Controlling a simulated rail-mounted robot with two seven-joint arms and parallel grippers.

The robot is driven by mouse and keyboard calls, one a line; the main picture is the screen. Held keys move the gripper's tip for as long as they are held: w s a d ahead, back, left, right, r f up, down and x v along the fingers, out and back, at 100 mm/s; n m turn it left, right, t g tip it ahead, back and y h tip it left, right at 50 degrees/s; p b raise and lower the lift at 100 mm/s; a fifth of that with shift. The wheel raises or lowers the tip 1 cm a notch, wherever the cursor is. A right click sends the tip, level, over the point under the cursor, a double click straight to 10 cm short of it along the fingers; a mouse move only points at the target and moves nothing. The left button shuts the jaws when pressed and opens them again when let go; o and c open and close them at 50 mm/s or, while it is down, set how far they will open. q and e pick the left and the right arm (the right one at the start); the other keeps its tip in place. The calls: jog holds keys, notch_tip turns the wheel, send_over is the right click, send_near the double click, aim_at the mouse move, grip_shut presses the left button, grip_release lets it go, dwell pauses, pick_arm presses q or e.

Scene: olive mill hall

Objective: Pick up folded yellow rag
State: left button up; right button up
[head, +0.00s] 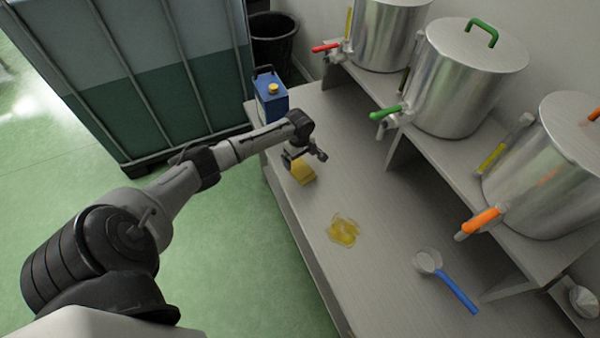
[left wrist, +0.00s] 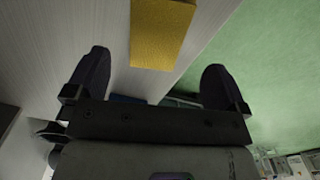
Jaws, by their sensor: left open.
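The folded yellow rag (head: 303,173) lies on the grey metal table near its left edge in the head view. In the left wrist view the rag (left wrist: 160,34) is a yellow rectangle at the top centre, ahead of the fingers. My left gripper (head: 303,158) is over the far part of the rag and partly hides it. In the left wrist view my left gripper (left wrist: 154,82) has its two dark fingers wide apart, with nothing held between them. The rag lies beyond the fingertips, apart from them. My right gripper is in neither view.
A blue can (head: 271,97) stands behind my left gripper. A yellow oily puddle (head: 343,230) and a blue-handled scoop (head: 446,279) lie nearer on the table (head: 385,262). Steel drums with taps (head: 468,80) stand on a raised shelf at right. A caged tank (head: 140,75) stands left.

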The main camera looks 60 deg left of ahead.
aim_at(300, 168)
pick_arm(q)
jog(key=shift+f, duration=1.05)
notch_tip(300, 168, down, 5)
jog(key=b, duration=0.3)
jog(key=shift+w+b, duration=0.15)
jog(key=shift+b, duration=0.15)
jog(key=shift+c, duration=0.2)
jog(key=shift+c, duration=0.7)
jog(key=c, duration=0.8)
jog(key=shift+r, duration=0.1)
